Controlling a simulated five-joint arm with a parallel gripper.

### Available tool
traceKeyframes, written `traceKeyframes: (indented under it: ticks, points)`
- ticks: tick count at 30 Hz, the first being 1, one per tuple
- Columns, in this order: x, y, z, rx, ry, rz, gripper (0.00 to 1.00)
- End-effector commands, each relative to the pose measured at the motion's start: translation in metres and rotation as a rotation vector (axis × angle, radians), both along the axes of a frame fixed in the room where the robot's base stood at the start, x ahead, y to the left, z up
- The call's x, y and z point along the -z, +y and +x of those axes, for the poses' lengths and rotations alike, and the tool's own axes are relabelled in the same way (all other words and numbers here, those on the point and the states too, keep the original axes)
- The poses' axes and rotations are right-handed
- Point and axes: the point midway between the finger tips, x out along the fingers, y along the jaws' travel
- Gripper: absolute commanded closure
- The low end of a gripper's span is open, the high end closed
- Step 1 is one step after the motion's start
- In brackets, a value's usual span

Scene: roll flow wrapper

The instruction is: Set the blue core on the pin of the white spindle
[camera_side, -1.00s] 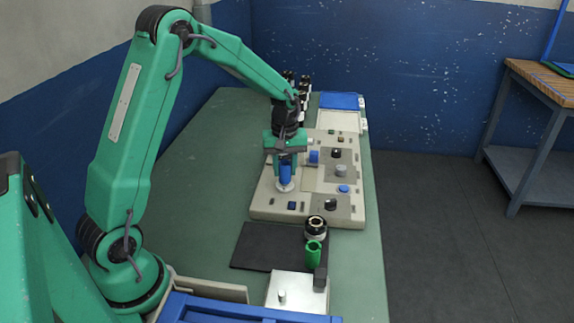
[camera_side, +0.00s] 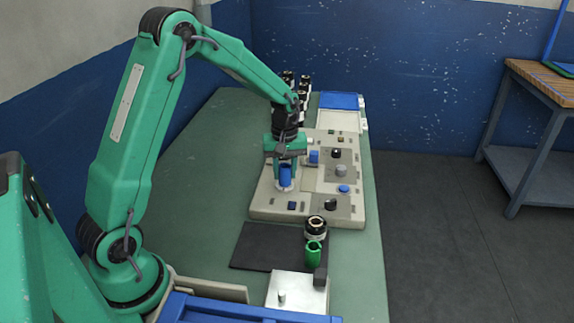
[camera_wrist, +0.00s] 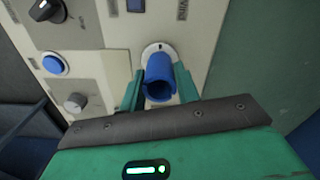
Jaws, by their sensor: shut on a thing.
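The blue core (camera_side: 285,176) stands roughly upright over the round white base of the white spindle (camera_side: 284,188) on the beige panel. The core also shows in the wrist view (camera_wrist: 160,78), with the white base (camera_wrist: 152,48) behind its far end. The spindle's pin is not visible. I cannot tell whether the core touches the base. My gripper (camera_side: 286,168) is shut on the core, with one green finger on each side in the wrist view (camera_wrist: 160,90).
The beige panel (camera_side: 262,208) carries knobs and buttons, including a blue knob (camera_side: 314,157) close to my gripper. Several black-and-white rolls (camera_side: 304,90) stand behind.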

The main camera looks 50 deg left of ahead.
Motion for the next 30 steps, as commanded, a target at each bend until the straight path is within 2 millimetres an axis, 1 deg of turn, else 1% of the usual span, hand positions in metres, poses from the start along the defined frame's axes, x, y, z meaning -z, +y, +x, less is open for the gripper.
traceKeyframes:
  ticks: [11, 12, 14, 15, 16, 22, 25, 26, 30]
  points:
    - [0.0015, 0.0000, -0.0001, 0.000, 0.000, 0.000, 0.90]
    - [0.0015, 0.0000, -0.0001, 0.000, 0.000, 0.000, 0.66]
    - [0.0015, 0.0000, -0.0001, 0.000, 0.000, 0.000, 0.55]
    - [0.0015, 0.0000, -0.0001, 0.000, 0.000, 0.000, 0.47]
    - [0.0015, 0.0000, -0.0001, 0.000, 0.000, 0.000, 0.43]
    - [0.0014, 0.0000, -0.0001, 0.000, 0.000, 0.000, 0.43]
    - [0.0015, 0.0000, -0.0001, 0.000, 0.000, 0.000, 0.23]
    - [0.0014, 0.0000, -0.0001, 0.000, 0.000, 0.000, 0.21]
    - [0.0014, 0.0000, -0.0001, 0.000, 0.000, 0.000, 0.21]
